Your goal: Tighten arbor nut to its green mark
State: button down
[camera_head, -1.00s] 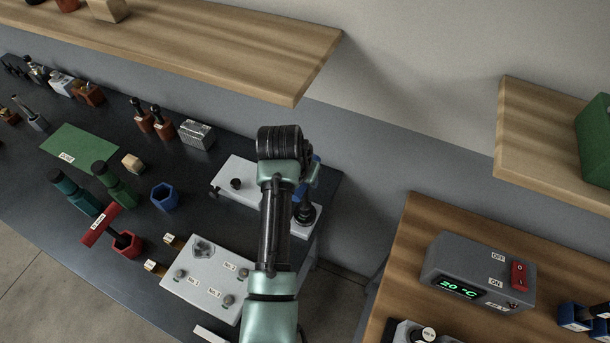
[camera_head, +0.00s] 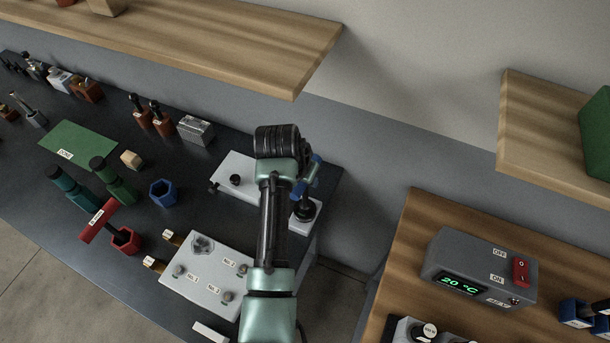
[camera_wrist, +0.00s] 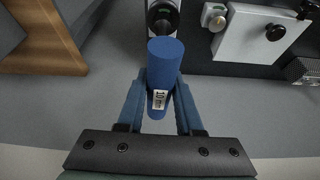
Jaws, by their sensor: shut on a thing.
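My gripper (camera_wrist: 160,105) is shut on a blue cylindrical tool (camera_wrist: 165,62) with a "10 mm" label, seen in the wrist view. In the head view, blue parts at the arm's end (camera_head: 309,180) show above a black round fitting (camera_head: 305,210) on a light block. In the wrist view a dark round fitting (camera_wrist: 163,14) on a pale plate lies just beyond the tool's far end. I cannot tell whether they touch. I cannot make out the arbor nut or a green mark; the tool and arm cover part of that area.
A white plate (camera_head: 230,187) with black knobs stands left of the arm. A labelled grey plate (camera_head: 205,285) lies nearer. A red-handled tool (camera_head: 98,218) and blue hex holder (camera_head: 163,193) are further left. A wooden shelf (camera_head: 180,40) hangs above; a grey temperature box (camera_head: 440,262) stands right.

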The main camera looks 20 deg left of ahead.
jog(key=m+h, duration=0.1)
jog(key=m, duration=0.2)
